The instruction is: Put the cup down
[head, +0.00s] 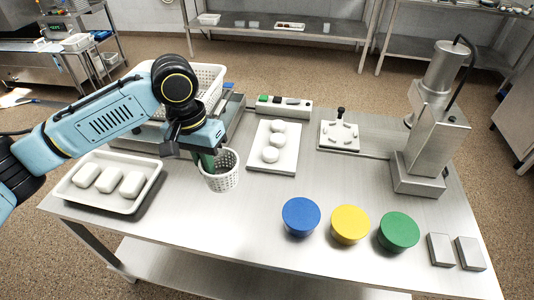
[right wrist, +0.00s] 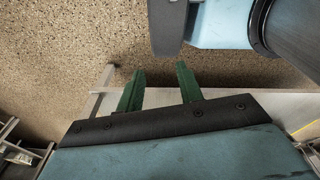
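The cup is a white perforated basket-like cup (head: 222,172), in the middle-left of the head view above the steel table. My left gripper (head: 207,161) is at its left rim, with the green fingers pinching the cup's wall. The cup looks slightly tilted; I cannot tell whether its bottom touches the table. My right gripper (right wrist: 160,88) shows only in the right wrist view, its green fingers apart with nothing between them.
A white tray with several white blocks (head: 155,178) is left of the cup. A white board with white rounds (head: 259,160) is right of it. Blue (head: 301,216), yellow (head: 350,224) and green (head: 398,231) discs line the front. A metal press (head: 420,172) stands right. Bare table lies before the cup.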

